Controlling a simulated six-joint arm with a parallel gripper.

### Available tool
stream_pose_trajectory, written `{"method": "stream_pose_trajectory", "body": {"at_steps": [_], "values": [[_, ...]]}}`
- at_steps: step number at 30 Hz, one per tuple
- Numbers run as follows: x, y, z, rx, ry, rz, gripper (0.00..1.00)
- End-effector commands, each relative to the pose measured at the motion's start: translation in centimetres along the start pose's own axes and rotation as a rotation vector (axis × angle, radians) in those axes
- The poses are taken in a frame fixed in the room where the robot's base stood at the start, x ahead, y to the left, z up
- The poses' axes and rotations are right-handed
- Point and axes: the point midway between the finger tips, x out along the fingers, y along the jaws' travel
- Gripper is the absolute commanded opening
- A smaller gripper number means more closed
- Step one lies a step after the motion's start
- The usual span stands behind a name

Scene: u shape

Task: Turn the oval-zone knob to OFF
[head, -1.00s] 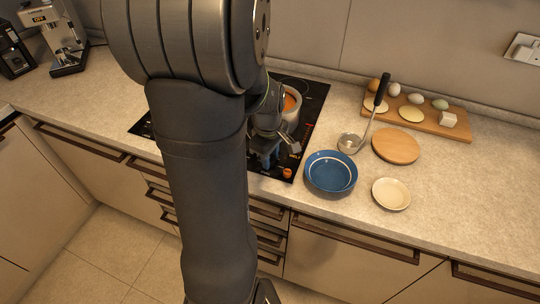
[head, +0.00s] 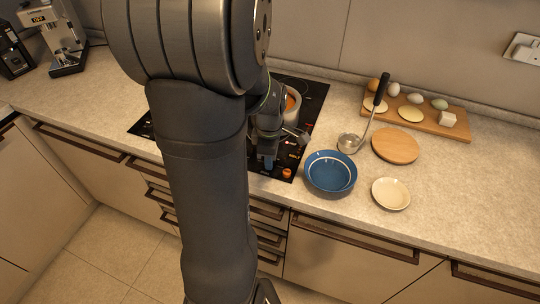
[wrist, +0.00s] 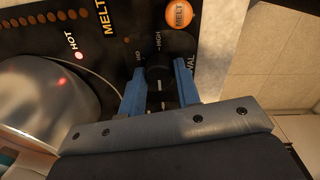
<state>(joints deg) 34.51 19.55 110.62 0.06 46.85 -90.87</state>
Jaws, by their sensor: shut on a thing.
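The black oval-zone knob (wrist: 158,76) sits between my two blue fingers in the wrist view, beside lettering ending in "VAL". "MID" and "HIGH" are printed beyond it. A short pale mark shows on the knob, but which setting it points to I cannot tell. My gripper (wrist: 158,86) is shut on the knob, a finger on either side. In the head view my gripper (head: 268,163) is low over the front part of the black cooktop (head: 314,92); the knob is hidden there.
An orange MELT knob (wrist: 179,14) is near my gripper. A lit HOT light and a shiny pot (wrist: 45,105) are to the left.

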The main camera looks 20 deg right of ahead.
Motion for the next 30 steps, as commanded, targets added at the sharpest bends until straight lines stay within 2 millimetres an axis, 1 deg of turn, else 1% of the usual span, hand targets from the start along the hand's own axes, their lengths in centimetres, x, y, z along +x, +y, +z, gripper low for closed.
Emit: {"method": "stream_pose_trajectory", "body": {"at_steps": [6,7,10,18,22,26,30], "values": [[-0.1,0.1,0.0,0.001,-0.001,0.002,0.07],[-0.1,0.1,0.0,0.001,-0.001,0.002,0.32],[-0.1,0.1,0.0,0.001,-0.001,0.002,0.51],[-0.1,0.0,0.0,0.001,0.0,0.001,0.52],[-0.7,0.1,0.0,0.001,0.0,0.003,0.52],[-2.6,0.1,0.0,0.001,0.0,0.006,0.52],[-5.9,0.1,0.0,0.001,0.0,0.008,0.52]]}}
